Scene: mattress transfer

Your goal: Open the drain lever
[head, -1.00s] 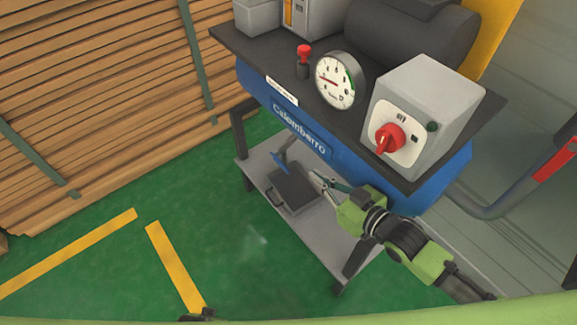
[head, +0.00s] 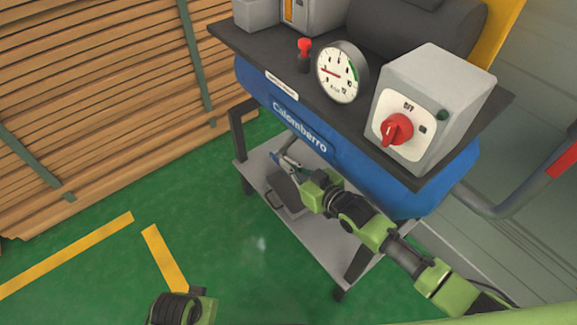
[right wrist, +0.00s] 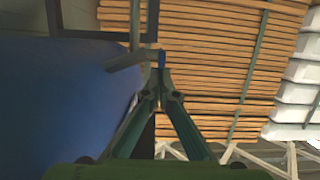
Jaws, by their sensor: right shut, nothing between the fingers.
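The drain lever is a small blue handle on a grey pipe under the blue tank (head: 330,165). In the head view the blue drain lever (head: 274,156) shows at the tips of my right gripper (head: 283,161). In the right wrist view the lever (right wrist: 162,58) stands just past the fingertips of my right gripper (right wrist: 161,78), at the end of the grey pipe (right wrist: 124,61). The fingers are shut with nothing between them. I cannot tell whether they touch the lever. Part of my left arm shows at the bottom of the head view, but its fingers do not.
The grey lower shelf (head: 318,235) holds a dark tray (head: 285,190) under the tank. A gauge (head: 340,72) and a control box with a red knob (head: 397,128) sit above. Stacked planks (head: 90,100) stand at the left. Green floor is clear in front.

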